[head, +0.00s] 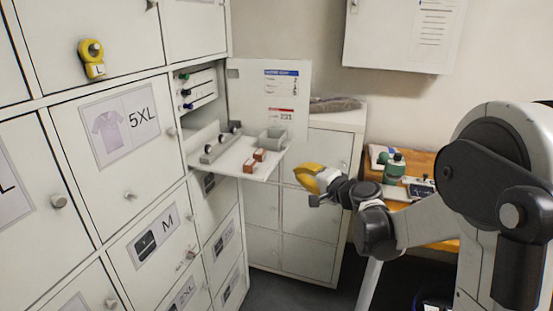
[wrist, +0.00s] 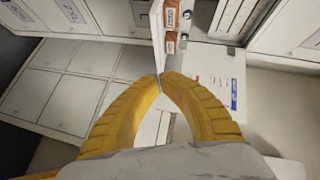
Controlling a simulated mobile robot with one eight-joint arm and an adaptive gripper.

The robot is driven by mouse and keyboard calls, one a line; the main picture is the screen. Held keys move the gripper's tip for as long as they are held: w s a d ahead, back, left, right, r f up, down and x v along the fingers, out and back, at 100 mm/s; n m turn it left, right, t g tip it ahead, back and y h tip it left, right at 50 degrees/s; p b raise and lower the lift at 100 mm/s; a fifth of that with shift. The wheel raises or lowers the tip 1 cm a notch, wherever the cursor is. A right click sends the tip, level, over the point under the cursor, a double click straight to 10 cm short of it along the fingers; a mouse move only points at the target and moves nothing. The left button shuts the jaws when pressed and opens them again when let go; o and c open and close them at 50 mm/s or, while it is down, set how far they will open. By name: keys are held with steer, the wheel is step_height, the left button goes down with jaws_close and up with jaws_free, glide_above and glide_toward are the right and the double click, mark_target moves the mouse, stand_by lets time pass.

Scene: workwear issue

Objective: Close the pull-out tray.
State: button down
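The pull-out tray (head: 235,160) is a white shelf sticking out of an open compartment in the locker wall. It carries two small brown boxes, a grey bin and a grey rail with dark knobs. In the wrist view the tray (wrist: 158,35) shows as a narrow white strip ahead of my fingertips, with the brown boxes beside it. My gripper (head: 304,178) has yellow fingers and is to the right of the tray's outer end, slightly lower in the head view. In the wrist view my gripper's fingertips (wrist: 161,77) meet. I cannot tell whether they touch the tray.
The compartment's white door (head: 270,95) stands open behind the tray. A low white cabinet (head: 315,215) stands behind my gripper. A wooden desk (head: 425,163) with a green item is at the right. A yellow padlock (head: 92,68) hangs on an upper locker door.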

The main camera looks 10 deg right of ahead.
steer(key=w+d+f+m+t+h, duration=0.1)
steer(key=w+d+f+m+t, duration=0.2)
steer(key=w+d+f+m, duration=0.25)
steer(key=w+a+r+n+b, duration=0.1)
steer(key=w+a+b, duration=0.2)
steer(key=w, duration=0.8)
steer(key=shift+w+a+b, duration=0.25)
steer(key=shift+a+b, duration=0.15)
steer(key=shift+a, duration=0.65)
